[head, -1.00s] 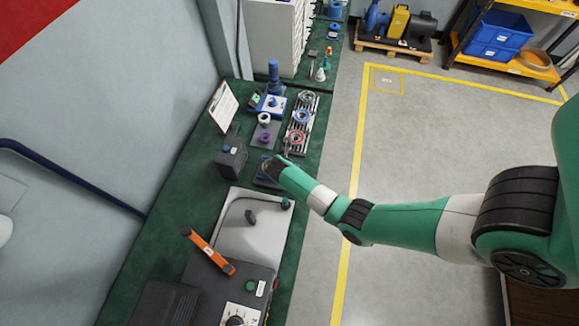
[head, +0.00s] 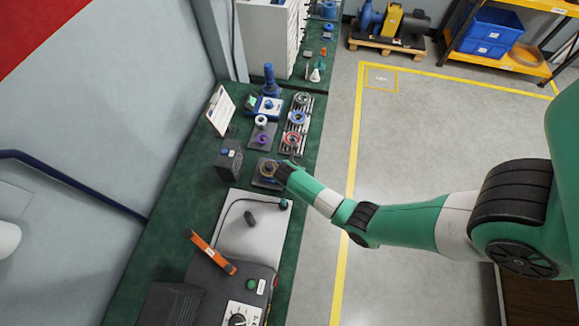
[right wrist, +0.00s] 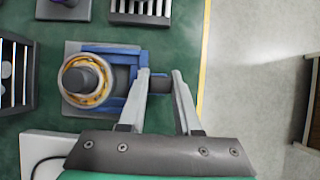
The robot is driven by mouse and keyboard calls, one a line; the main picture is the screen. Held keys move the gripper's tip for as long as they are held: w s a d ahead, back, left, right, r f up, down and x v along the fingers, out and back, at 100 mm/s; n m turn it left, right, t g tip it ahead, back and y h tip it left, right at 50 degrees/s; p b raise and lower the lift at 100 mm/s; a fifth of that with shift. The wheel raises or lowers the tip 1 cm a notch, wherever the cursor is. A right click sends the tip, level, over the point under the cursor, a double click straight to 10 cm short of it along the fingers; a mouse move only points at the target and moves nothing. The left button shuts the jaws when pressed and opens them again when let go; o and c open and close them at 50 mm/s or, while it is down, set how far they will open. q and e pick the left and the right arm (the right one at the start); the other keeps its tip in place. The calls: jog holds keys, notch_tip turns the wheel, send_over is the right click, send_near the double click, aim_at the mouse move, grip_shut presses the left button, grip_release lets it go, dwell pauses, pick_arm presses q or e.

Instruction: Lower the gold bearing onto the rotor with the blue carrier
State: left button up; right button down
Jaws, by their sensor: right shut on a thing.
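In the right wrist view the gold bearing (right wrist: 103,94) is a ring around the dark upright shaft of the rotor (right wrist: 84,78). The blue carrier (right wrist: 116,57) reaches the ring from the right with its blue arms. My right gripper (right wrist: 160,76) is shut on the carrier's dark handle (right wrist: 160,84), right of the bearing. How high the bearing sits on the shaft cannot be told from above. In the head view my right gripper (head: 283,173) is over the bench beside the rotor, and the bearing is small there. My left gripper is not in view.
A dark box (head: 229,160) stands left of the rotor. Behind are a rack with coloured rings (head: 297,118) and a blue press (head: 268,82). The floor at the right is open.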

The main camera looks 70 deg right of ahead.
jog(key=shift+s+d+r+p, duration=0.1)
jog(key=shift+s+d+p, duration=0.05)
jog(key=shift+s+p, duration=0.75)
jog(key=shift+s+d+r+p, duration=0.1)
jog(key=shift+s+p, duration=0.45)
jog(key=shift+s, duration=0.65)
jog(key=shift+s+d+f+p, duration=0.1)
jog(key=shift+s+p, duration=0.3)
jog(key=shift+s, duration=0.25)
jog(key=shift+s+d+f+p, duration=0.1)
jog(key=shift+s+p, duration=0.25)
jog(key=shift+s, duration=0.25)
jog(key=shift+r, duration=0.1)
notch_tip(320, 180, up, 9)
jog(key=p, duration=0.9)
